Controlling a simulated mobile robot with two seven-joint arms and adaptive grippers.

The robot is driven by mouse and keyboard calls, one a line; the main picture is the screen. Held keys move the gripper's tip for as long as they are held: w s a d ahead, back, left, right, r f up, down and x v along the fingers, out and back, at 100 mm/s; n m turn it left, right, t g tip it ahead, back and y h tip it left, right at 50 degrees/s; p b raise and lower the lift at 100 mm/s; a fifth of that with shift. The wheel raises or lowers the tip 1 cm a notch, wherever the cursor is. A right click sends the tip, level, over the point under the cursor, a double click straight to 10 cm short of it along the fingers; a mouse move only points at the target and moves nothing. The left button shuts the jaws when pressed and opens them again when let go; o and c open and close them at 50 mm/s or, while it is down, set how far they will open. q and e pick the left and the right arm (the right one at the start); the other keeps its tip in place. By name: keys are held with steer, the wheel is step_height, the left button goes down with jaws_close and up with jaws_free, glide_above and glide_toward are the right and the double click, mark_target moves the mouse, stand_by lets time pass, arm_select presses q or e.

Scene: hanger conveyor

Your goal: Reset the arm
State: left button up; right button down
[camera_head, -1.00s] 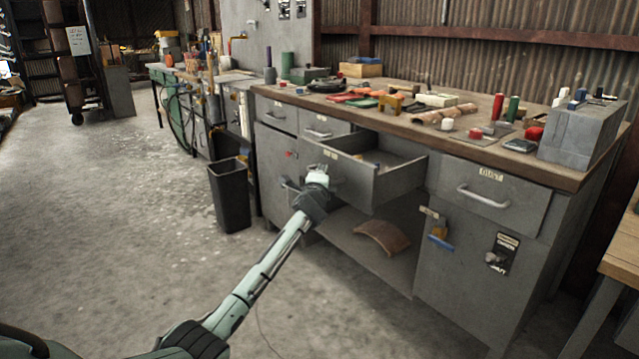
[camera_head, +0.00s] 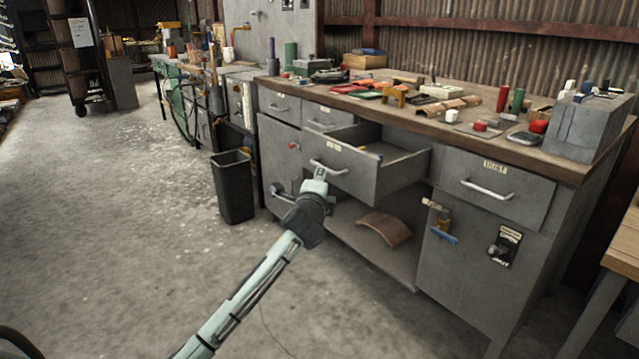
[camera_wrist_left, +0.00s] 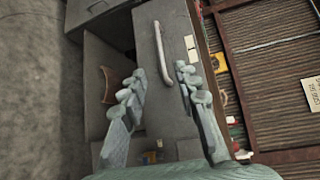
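My left gripper (camera_head: 317,181) is in front of the pulled-out drawer (camera_head: 385,180) of the grey workbench, close to its silver handle (camera_head: 328,168) in the head view. In the left wrist view the two fingers of my left gripper (camera_wrist_left: 160,82) are spread apart with nothing between them. My right gripper is in no view.
The bench top (camera_head: 440,128) holds tools and a grey block (camera_head: 588,128). A black bin (camera_head: 233,188) stands left of the bench. A curved brown piece (camera_head: 384,228) lies on the open shelf below the drawer. The floor at left is clear.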

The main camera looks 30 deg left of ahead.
arm_select(q)
steer(key=s+d+f+n+g+h, duration=0.1)
steer(key=s+f+n+g, duration=0.1)
steer(key=s+f, duration=0.45)
steer(key=s+d+f+n+g+h, duration=0.1)
steer(key=s+d+f+n+g, duration=0.15)
steer(key=f, duration=0.65)
steer(key=s+d+f+n+g, duration=0.1)
steer(key=s+f+n, duration=0.1)
steer(key=s+f, duration=0.45)
steer(key=s+d+f+n+g+h, duration=0.1)
steer(key=s+d+f+n+g, duration=0.2)
steer(key=s+f, duration=0.6)
steer(key=s+d+f+n+g+h, duration=0.2)
steer(key=s+f, duration=0.7)
steer(key=s, duration=0.7)
steer(key=shift+d+f+n+g, duration=0.25)
steer(key=shift+d+n+g, duration=0.5)
steer(key=shift+d+n, duration=0.25)
